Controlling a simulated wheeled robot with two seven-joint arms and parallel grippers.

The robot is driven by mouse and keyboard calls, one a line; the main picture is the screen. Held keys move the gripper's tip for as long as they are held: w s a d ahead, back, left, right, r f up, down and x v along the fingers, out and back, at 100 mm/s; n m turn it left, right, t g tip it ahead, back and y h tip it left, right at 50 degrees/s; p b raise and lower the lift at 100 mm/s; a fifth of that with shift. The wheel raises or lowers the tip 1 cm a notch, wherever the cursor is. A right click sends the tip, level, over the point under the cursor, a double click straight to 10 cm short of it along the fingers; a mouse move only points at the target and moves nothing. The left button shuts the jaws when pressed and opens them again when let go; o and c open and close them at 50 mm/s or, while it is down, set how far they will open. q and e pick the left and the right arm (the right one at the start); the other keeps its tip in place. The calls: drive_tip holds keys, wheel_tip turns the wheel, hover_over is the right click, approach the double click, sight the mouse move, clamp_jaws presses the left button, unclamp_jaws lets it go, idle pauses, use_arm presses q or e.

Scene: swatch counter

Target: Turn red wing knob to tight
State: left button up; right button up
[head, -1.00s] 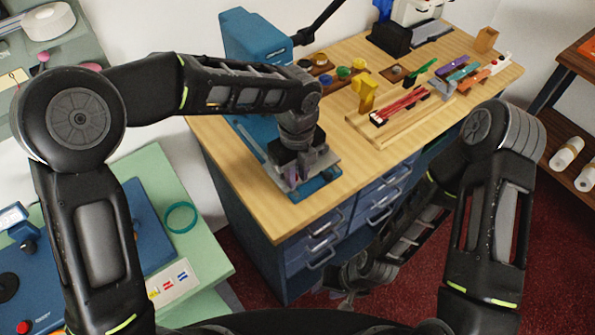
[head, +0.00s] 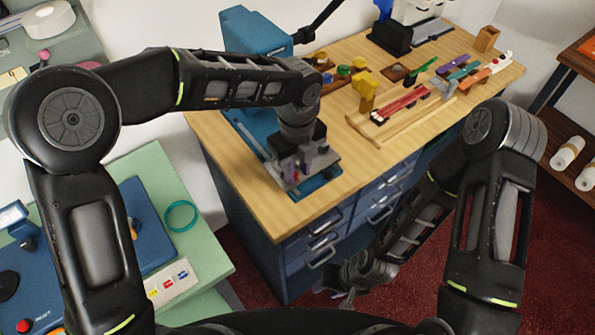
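A small red part (head: 296,176), which looks like the red wing knob, shows at the fingertips of my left gripper (head: 300,172). Its wings and angle are too small and too covered to read. My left gripper points down over the front end of the blue device's base plate (head: 322,188), near the bench's front left corner. Whether its fingers are open or shut on the red part cannot be told. My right gripper (head: 346,299) hangs low in front of the drawers, away from the knob; its fingers are too small and dark to read.
The blue device's tall body (head: 252,35) stands at the back left of the wooden bench (head: 240,195). Pots, a yellow block (head: 367,90) and a tray of coloured pieces lie farther right. A green table (head: 205,258) is at left. The bench's front middle is clear.

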sight(298, 177)
use_arm(q)
wheel_tip(298, 177, up, 7)
drive_tip(key=shift+f+b, duration=0.2)
drive_tip(key=shift+b, duration=0.2)
idle(0.4)
